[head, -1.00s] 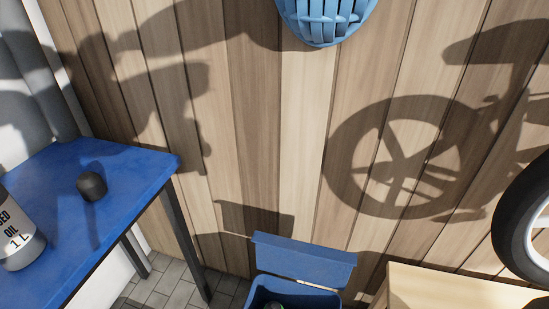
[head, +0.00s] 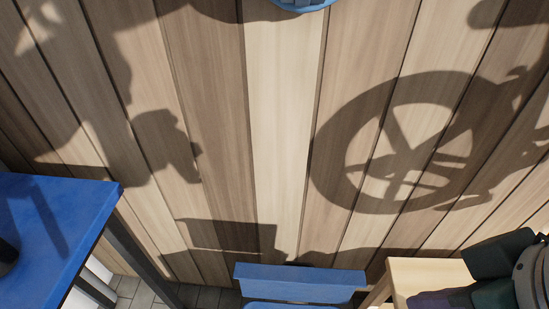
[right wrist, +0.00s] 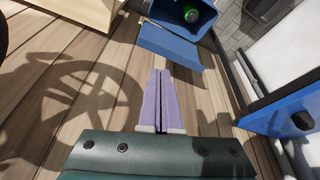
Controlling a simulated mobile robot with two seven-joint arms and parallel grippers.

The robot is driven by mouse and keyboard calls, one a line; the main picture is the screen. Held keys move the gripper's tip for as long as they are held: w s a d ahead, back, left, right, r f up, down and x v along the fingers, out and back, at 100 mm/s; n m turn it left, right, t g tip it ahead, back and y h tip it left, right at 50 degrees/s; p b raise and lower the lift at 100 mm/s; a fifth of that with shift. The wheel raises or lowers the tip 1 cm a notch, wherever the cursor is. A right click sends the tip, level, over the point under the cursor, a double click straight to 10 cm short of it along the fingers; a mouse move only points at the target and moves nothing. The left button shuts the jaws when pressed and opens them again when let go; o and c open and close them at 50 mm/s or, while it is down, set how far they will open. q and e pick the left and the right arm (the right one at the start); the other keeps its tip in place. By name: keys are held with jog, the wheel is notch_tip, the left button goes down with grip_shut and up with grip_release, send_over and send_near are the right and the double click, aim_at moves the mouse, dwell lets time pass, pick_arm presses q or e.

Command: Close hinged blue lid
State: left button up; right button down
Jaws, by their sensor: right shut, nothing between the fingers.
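The blue lid (head: 300,283) stands open, tilted up, at the bottom middle of the head view. Only a sliver of the blue bin (head: 290,306) below it shows there. In the right wrist view the lid (right wrist: 170,48) lies beyond my fingertips, and the open bin (right wrist: 184,14) holds something green. My right gripper (head: 418,301) is at the lower right of the head view, right of the lid and apart from it. In the right wrist view its purple fingers (right wrist: 161,73) are together and empty, pointing toward the lid. My left gripper is not in view.
A wooden bench (head: 428,270) stands right of the bin. A blue-topped table (head: 60,215) stands at the left, with a dark object (head: 6,255) at the picture's edge. A plank wall (head: 285,150) with shadows rises behind the lid. Tiled floor (head: 140,293) shows between table and bin.

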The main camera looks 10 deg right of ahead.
jog(key=w+a+f+m+t+b, duration=0.1)
jog(key=w+a+f+b, duration=0.1)
jog(key=w+f+b, duration=0.6)
jog(key=w+a+f+m+b, duration=0.2)
jog(key=w+f+b, duration=0.3)
jog(key=f+b, duration=0.4)
jog(key=m+h+b, duration=0.1)
jog(key=h+b, duration=0.1)
jog(key=b, duration=0.4)
send_over(297, 278)
jog(key=w+d, duration=0.1)
jog(key=w, duration=0.3)
notch_tip(297, 278, down, 5)
jog(key=b+x, duration=0.7)
jog(key=x, duration=0.4)
jog(key=shift+t, duration=0.4)
jog(key=s, duration=0.2)
jog(key=s+a+p, duration=0.1)
jog(key=shift+s+a+r, duration=0.15)
jog(key=shift+s+r, duration=0.1)
jog(key=shift+s, duration=0.15)
